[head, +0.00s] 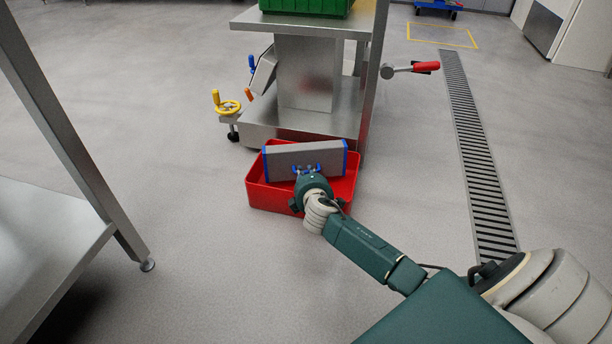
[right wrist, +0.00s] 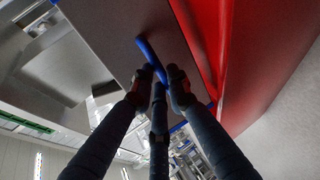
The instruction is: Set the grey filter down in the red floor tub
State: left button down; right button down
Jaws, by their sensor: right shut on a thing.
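The grey filter (head: 290,161) is a flat grey panel with blue end edges. In the head view it is over the red floor tub (head: 256,195), its lower part within the tub's outline. I cannot tell whether it touches the tub floor. My right gripper (head: 308,171) is shut on the filter at its near face. In the right wrist view the fingers (right wrist: 158,78) close on a blue handle of the grey filter (right wrist: 100,35), with the red tub (right wrist: 262,60) close on the right. My left gripper is not in view.
A steel stand with a green crate (head: 308,5) rises right behind the tub. A steel table (head: 45,240) is at the left. A floor drain (head: 480,160) runs at the right.

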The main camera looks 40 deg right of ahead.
jog(key=shift+f+b, duration=0.35)
jog(key=shift+f, duration=0.2)
